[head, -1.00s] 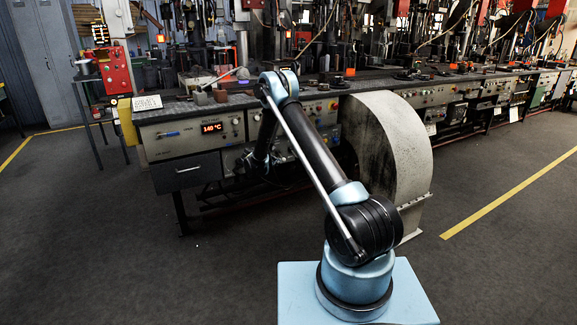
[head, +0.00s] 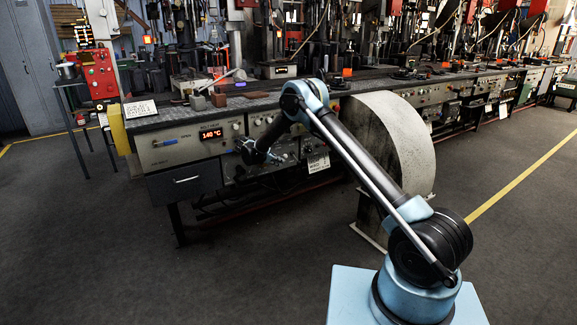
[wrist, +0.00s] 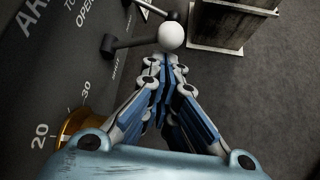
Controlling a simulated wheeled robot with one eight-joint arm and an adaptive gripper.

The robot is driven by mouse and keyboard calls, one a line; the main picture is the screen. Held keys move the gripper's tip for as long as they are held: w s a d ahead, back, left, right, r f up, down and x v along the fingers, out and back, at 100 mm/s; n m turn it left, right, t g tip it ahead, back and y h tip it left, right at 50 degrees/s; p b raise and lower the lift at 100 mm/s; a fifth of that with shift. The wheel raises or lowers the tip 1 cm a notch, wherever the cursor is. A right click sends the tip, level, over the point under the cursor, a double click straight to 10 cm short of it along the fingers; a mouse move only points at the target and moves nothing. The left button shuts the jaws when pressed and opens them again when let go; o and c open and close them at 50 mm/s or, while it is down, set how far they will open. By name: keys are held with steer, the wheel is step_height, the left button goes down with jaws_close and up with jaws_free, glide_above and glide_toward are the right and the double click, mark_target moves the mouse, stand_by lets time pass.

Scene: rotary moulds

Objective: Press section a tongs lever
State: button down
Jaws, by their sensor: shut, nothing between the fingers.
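In the wrist view a dark lever (wrist: 130,42) with a white ball knob (wrist: 171,36) sticks out from the grey panel (wrist: 60,75). A second lever with a black knob (wrist: 171,16) is just beyond it. Panel lettering includes "OPEN" and "SHUT"; I cannot tell which lever is the section a tongs lever. My gripper (wrist: 165,62) is shut and empty, its tips just short of the white knob; I cannot tell whether they touch. In the head view my gripper (head: 285,157) is small beside the front panel, and the levers are too small to make out.
A drawer (head: 185,181) is at left. The foreground floor is clear.

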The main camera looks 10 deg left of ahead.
steer(key=shift+w+r, duration=0.1)
steer(key=shift+r, duration=0.05)
stand_by(0.4)
steer(key=v, duration=1)
steer(key=shift+w+a, duration=0.15)
steer(key=shift+w, duration=0.1)
steer(key=shift+r, duration=0.1)
